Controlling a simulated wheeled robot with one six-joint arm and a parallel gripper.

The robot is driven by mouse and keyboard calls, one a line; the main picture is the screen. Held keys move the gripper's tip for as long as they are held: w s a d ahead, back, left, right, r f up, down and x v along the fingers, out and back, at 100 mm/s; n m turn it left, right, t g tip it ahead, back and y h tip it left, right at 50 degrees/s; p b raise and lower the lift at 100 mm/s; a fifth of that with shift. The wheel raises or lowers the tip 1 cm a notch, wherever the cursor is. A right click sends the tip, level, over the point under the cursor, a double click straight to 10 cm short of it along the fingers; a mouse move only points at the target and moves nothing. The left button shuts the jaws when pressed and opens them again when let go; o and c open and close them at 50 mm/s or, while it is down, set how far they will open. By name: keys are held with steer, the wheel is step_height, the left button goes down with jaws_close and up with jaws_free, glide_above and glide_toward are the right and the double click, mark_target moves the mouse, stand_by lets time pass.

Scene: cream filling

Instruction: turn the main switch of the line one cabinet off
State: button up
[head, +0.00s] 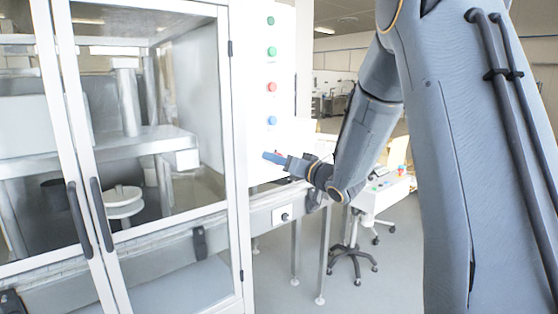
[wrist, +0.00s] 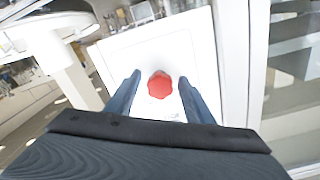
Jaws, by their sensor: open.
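The main switch is a red, faceted knob (wrist: 160,85) on a white cabinet front (wrist: 124,58) in the wrist view. My gripper (wrist: 159,79) is open, with one blue-grey finger on each side of the knob and a visible gap to both. Whether the fingertips reach down around the knob or stop short of the panel, I cannot tell. In the head view my gripper (head: 273,157) is in front of the white cabinet (head: 290,135), below the column of buttons. The knob cannot be made out clearly there.
A machine enclosure with glass doors and dark handles (head: 102,215) stands on the left. Green, red and blue buttons (head: 271,87) line the white panel beside it. A metal rail (head: 275,205) runs below my gripper. A stool (head: 352,252) stands behind, on open floor.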

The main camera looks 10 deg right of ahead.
steer(key=c, duration=1)
steer(key=shift+c, duration=0.2)
steer(key=shift+n+b, duration=0.4)
steer(key=n+b, duration=0.2)
steer(key=shift+f+n, duration=0.1)
steer(key=shift+n, duration=0.3)
steer(key=n+b, duration=0.3)
steer(key=shift+w+d+n, duration=0.1)
steer(key=shift+n, duration=0.2)
steer(key=n+b, duration=0.3)
steer(key=shift+n, duration=0.3)
steer(key=shift+n+b, duration=1.5)
steer(key=shift+b, duration=0.05)
